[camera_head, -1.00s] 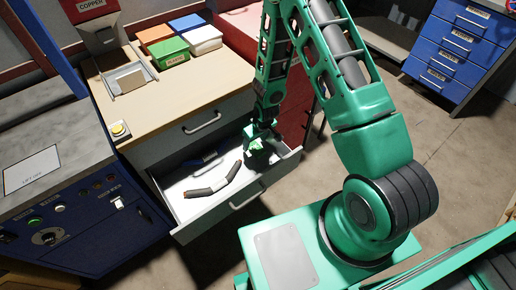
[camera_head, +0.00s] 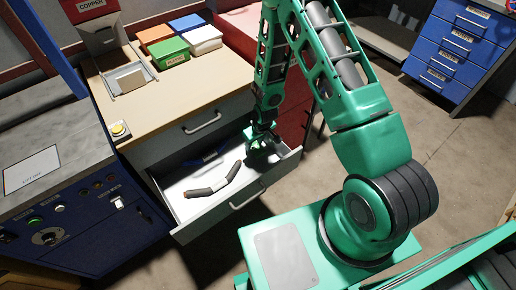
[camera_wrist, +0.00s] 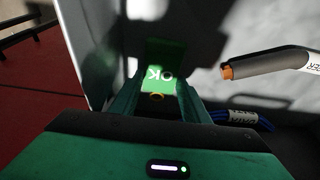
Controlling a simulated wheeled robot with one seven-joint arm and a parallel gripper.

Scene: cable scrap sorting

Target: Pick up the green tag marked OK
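The green tag marked OK (camera_wrist: 160,75) lies in the open drawer, close to its wall, and its white letters show in the wrist view. My gripper (camera_wrist: 160,88) is over the tag, with one finger on each side of it. The fingers are apart, and I see no clear contact with the tag. In the head view my gripper (camera_head: 257,145) is low in the right end of the drawer (camera_head: 240,201) and mostly hides the tag.
A grey cable piece with a copper end (camera_head: 212,186) lies left of my gripper in the drawer. A blue cable bundle (camera_wrist: 245,119) lies behind it. The drawer walls are close to my gripper. Colored boxes (camera_head: 170,52) stand on the cabinet top.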

